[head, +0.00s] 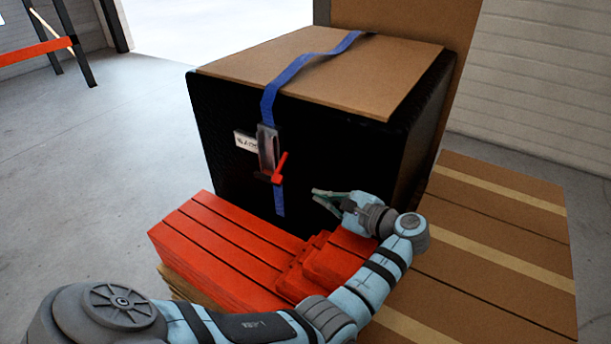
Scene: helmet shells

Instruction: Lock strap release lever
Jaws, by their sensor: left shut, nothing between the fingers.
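A blue strap (293,73) runs over the brown lid (345,66) of a large black crate (330,157) and down its front face. A grey metal buckle (266,150) sits on the strap on that face. The red release lever (280,168) sticks out from the buckle's lower end, tilted up to the right. My left gripper (316,196) is in front of the crate, to the right of and below the lever and apart from it. Its fingers are shut and empty, pointing left. My right gripper is not in the picture.
A red slatted pallet (217,243) lies in front of the crate, under my left arm. Brown boards with pale strips (500,255) lie to the right. A white label (246,141) is beside the buckle. Grey floor (100,140) is clear at left.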

